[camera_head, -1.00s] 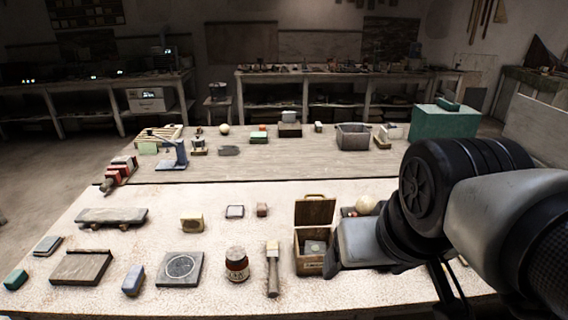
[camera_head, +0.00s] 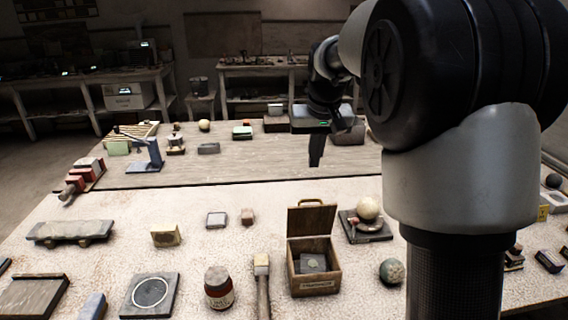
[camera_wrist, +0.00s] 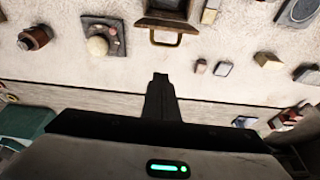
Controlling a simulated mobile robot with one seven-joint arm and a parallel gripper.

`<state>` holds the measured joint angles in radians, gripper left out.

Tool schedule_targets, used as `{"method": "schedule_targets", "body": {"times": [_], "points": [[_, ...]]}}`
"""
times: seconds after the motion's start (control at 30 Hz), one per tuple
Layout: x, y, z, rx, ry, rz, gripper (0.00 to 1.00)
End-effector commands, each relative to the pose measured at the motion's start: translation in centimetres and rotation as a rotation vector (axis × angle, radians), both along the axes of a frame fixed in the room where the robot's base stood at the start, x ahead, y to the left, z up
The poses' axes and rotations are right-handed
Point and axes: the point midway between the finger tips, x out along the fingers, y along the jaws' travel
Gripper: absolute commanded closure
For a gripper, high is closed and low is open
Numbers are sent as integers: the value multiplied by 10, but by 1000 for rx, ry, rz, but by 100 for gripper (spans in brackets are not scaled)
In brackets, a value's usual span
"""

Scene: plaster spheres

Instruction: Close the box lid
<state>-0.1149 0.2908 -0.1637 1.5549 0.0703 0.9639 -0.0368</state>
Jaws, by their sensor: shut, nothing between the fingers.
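The wooden box (camera_head: 334,284) stands on the near table with its lid (camera_head: 311,220) raised upright at the back edge and a handle on the lid's top. A dark grey item (camera_head: 312,263) lies inside the box. In the wrist view the lid's handle (camera_wrist: 173,42) and part of the box show at the top edge, cut off by the frame. My gripper (camera_head: 316,160) is shut and empty, pointing down above the far table strip, behind the lid and apart from it. Its fingers also show in the wrist view (camera_wrist: 160,82).
A pale ball (camera_head: 368,207) sits on a dark stand right of the box, with a mottled sphere (camera_head: 392,271) nearer. My arm hides the right side.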

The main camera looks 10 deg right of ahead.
Motion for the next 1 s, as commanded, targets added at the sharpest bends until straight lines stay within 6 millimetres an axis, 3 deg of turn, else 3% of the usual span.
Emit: {"method": "schedule_targets", "body": {"times": [0.1, 0.33, 0.73, 0.83, 1.0], "points": [[16, 0, -13, -7, 6, 1, 100], [24, 0, -35, -9, 11, 0, 100], [50, -1, -114, -10, 12, 1, 100], [30, 0, -108, -9, 8, 2, 100], [14, 0, -108, -9, 7, 1, 100]]}}
